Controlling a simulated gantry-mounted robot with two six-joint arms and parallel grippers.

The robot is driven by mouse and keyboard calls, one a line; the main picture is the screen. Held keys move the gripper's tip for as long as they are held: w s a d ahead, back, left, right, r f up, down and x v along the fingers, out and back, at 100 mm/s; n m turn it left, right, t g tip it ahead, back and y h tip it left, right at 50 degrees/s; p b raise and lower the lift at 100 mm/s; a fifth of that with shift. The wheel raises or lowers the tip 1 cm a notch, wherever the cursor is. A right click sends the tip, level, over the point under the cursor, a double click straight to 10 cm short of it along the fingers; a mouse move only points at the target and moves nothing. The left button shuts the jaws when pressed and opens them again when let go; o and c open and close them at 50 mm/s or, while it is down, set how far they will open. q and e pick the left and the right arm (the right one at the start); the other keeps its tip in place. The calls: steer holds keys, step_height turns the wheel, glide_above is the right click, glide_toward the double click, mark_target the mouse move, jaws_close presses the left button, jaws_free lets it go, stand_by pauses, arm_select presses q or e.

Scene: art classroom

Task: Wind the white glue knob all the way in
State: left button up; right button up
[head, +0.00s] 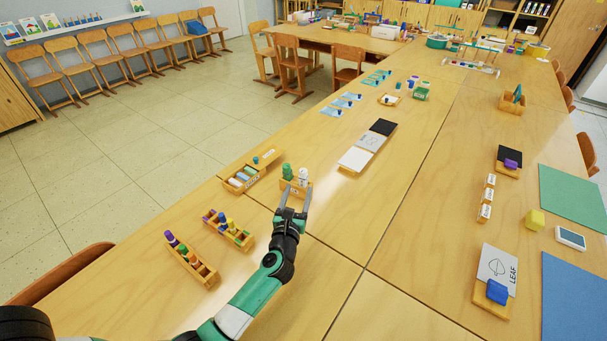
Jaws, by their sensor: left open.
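The white glue knob (303,174) stands upright in a small wooden holder (296,186) on the table, to the right of a green one (287,172). My left gripper (297,191) is open, with its two fingers apart and pointing toward the holder. The fingertips show just in front of the holder and below the white knob in the head view; whether they touch the holder I cannot tell. The thread under the white knob is too small to make out. My right gripper is out of view.
Wooden racks with colored sticks stand left of my left arm (185,258) (228,230). A wooden tray (246,177) is just left of the holder. Black, grey and white cards (355,160) lie beyond it.

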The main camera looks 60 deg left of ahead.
mark_target(302, 175)
arm_select(q)
steer(key=b+x, duration=0.3)
steer(key=x, duration=0.5)
steer(key=shift+w+a+f, duration=0.15)
steer(key=shift+w+a, duration=0.05)
steer(key=shift+a, duration=0.15)
steer(key=shift+w+a+b, duration=0.25)
steer(key=shift+a+b, duration=0.05)
steer(key=shift+a, duration=0.05)
jaws_close()
